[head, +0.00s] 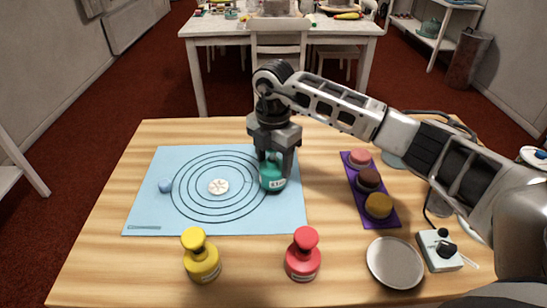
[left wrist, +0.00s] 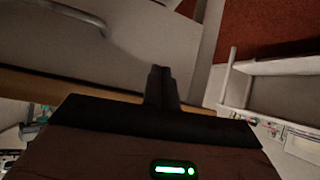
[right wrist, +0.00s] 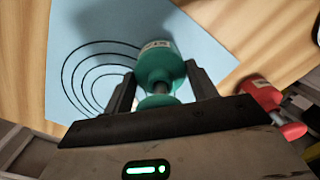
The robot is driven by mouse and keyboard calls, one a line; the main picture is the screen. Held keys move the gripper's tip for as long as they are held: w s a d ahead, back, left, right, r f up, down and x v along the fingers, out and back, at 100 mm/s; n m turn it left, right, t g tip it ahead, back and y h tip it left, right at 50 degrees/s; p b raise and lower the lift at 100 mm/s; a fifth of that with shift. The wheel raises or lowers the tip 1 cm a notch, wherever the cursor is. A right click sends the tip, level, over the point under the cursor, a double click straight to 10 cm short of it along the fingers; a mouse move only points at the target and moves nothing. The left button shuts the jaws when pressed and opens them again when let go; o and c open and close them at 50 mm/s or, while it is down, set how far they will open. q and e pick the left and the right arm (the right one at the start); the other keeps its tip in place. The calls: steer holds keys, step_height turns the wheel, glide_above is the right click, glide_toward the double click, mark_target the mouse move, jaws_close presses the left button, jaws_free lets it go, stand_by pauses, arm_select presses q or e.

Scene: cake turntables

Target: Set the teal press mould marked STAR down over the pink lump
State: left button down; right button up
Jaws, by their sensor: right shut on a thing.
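The teal press mould (head: 272,178) has a white label, only partly legible, facing the head camera. My right gripper (head: 273,155) is shut on it and holds it upright over the right part of the blue mat; I cannot tell whether its base touches the mat. The right wrist view shows the teal mould (right wrist: 160,68) between both fingers (right wrist: 162,80). The pink lump (head: 360,157) lies at the far end of a purple strip (head: 384,208), right of the gripper and apart from the mould. My left gripper (left wrist: 161,78) is shut and empty, away from the table.
The blue mat (head: 285,218) has printed rings, a pale patterned disc (head: 218,187) and a small blue ball (head: 165,185). Brown (head: 368,180) and mustard (head: 378,206) lumps share the strip. Yellow (head: 202,258) and red (head: 303,257) moulds, a plate (head: 395,262) and a control box (head: 440,250) stand in front.

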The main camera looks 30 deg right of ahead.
steer(key=shift+f+b, duration=0.6)
steer(key=shift+f, duration=0.45)
steer(key=o, duration=1.5)
steer(key=shift+r, duration=0.2)
steer(key=shift+r+p, duration=1.2)
steer(key=shift+r, duration=0.05)
steer(key=shift+r+p, duration=1.7)
steer(key=shift+r, duration=0.45)
